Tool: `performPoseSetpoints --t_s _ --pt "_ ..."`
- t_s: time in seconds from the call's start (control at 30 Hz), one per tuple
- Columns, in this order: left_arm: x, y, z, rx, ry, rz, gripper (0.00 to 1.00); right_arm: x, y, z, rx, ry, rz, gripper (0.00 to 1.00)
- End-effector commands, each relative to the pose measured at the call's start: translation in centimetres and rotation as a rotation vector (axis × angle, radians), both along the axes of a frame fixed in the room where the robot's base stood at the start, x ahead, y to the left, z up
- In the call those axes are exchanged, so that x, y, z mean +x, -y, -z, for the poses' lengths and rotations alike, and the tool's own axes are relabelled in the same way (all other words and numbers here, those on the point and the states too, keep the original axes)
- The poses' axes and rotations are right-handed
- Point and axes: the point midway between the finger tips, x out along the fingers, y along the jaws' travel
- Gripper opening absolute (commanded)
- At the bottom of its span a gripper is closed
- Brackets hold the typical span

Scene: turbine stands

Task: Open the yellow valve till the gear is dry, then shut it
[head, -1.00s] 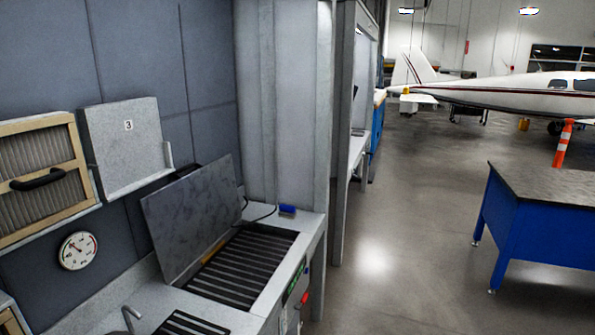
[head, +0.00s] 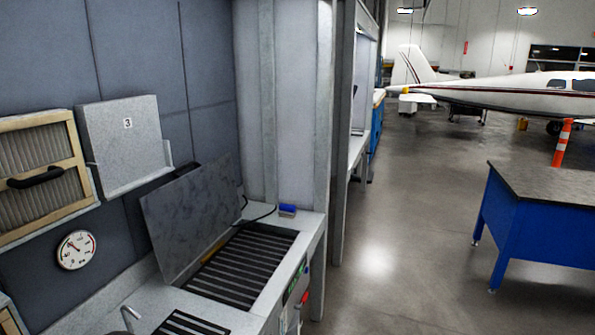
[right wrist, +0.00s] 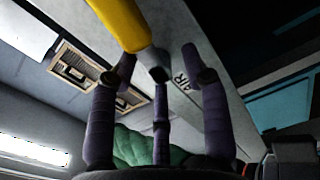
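The yellow valve handle (right wrist: 118,22) comes in from the top of the right wrist view, with a grey end piece near my fingers. A panel marked "AIR" lies behind it. My right gripper (right wrist: 160,65) has its purple fingers spread apart around the handle's end. They look open, and I cannot tell whether any finger touches it. A green part shows between the finger bases. The gear is not recognisable in either view. My left gripper is not in view, and neither gripper shows in the head view.
The bench holds a slotted grate (head: 250,262) under a raised grey lid (head: 190,218). A gauge (head: 76,250) and a box marked 3 (head: 124,145) are on the wall. A red knob (head: 304,298) is on the bench front. A blue table (head: 535,225) stands right, with clear floor between.

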Motion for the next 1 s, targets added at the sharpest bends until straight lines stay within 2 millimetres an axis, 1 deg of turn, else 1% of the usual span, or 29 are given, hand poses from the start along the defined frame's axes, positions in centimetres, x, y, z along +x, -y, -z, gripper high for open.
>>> performPoseSetpoints --t_s 0.4,0.63,0.87,0.9,0.97,1.0 --pt "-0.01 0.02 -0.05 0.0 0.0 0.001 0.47 0.06 -0.16 0.02 0.0 -0.001 0.001 0.47" --pt "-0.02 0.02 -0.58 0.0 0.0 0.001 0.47 0.06 -0.14 -0.11 0.001 -0.002 0.001 0.47" --pt "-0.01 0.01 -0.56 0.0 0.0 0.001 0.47 0.07 -0.13 -0.03 0.0 -0.001 0.001 0.47" --pt "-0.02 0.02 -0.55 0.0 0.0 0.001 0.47 0.07 -0.13 -0.03 0.0 -0.001 0.001 0.36" --pt "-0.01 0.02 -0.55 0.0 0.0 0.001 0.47 0.07 -0.13 -0.03 0.0 -0.001 0.001 0.19" --pt "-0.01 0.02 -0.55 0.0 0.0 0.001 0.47 0.07 -0.13 -0.03 0.0 -0.001 0.001 0.08"
